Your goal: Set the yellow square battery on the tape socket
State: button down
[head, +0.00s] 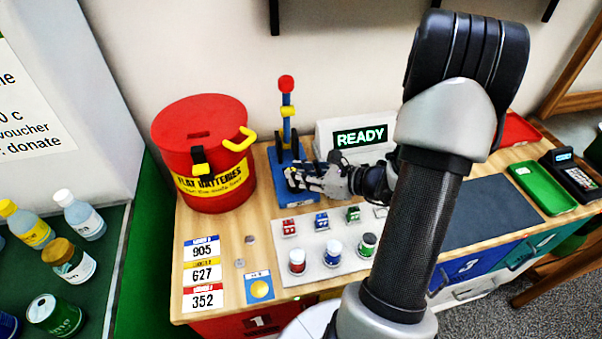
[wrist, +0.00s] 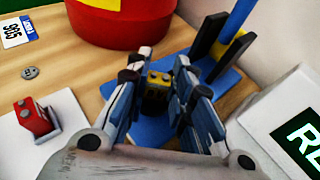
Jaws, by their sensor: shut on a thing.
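The yellow square battery (wrist: 158,82), dark-sided with a yellow top and two studs, is between my gripper's fingers in the wrist view. My gripper (wrist: 160,72) is shut on it, over the blue base (wrist: 228,88) of the upright stand. In the head view my gripper (head: 292,180) is at the front of that stand (head: 287,115), which has a red knob on top. The fingers hide the battery's lower part, so I cannot tell whether it touches the base. I cannot clearly make out a tape socket.
The white board (head: 325,250) holds red, blue and green square batteries at the back and several round ones in front. A red bin (head: 205,150) stands left of the stand. The READY display (head: 360,137) is close behind my gripper. Number cards (head: 203,272) lie front left.

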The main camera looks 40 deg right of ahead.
jog(key=shift+f, duration=0.15)
jog(key=c, duration=1.7)
grip_release()
jog(key=shift+s, duration=0.1)
jog(key=p+v, duration=0.4)
jog(key=v, duration=0.7)
jog(key=shift+p, duration=0.4)
